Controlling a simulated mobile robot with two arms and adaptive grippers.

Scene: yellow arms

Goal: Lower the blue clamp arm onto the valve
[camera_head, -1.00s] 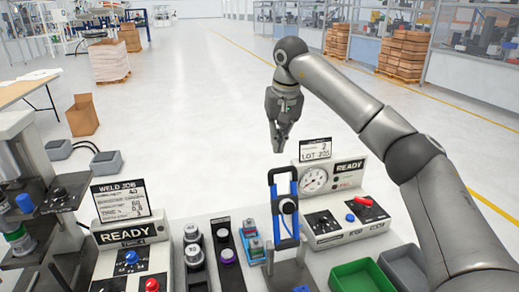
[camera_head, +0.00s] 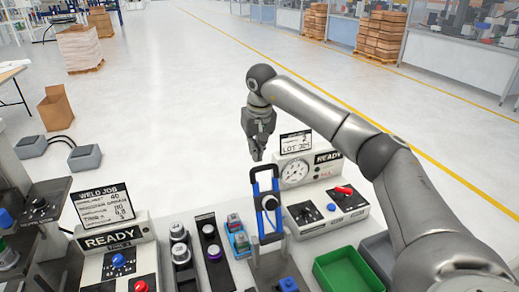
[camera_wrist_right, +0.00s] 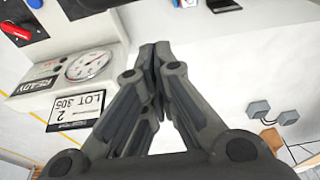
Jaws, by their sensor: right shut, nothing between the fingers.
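The blue clamp arm (camera_head: 256,202) stands upright on its grey fixture (camera_head: 272,267), with a round silver part between its bars. My right gripper (camera_head: 257,157) is shut and empty, fingers pointing down. In the head view its tips are close to the top of the clamp arm; I cannot tell whether they touch. In the right wrist view the closed fingers (camera_wrist_right: 158,50) show no clamp arm between them. I cannot make out a valve with certainty; small blue-and-silver pieces (camera_head: 238,238) lie in a tray left of the clamp. My left gripper is not in view.
A gauge box (camera_head: 296,172) with a READY panel and red lever stands right of the clamp. A green bin (camera_head: 345,270) is at the front right. A weld job panel (camera_head: 115,240) and dark strips with round knobs (camera_head: 211,240) are on the left.

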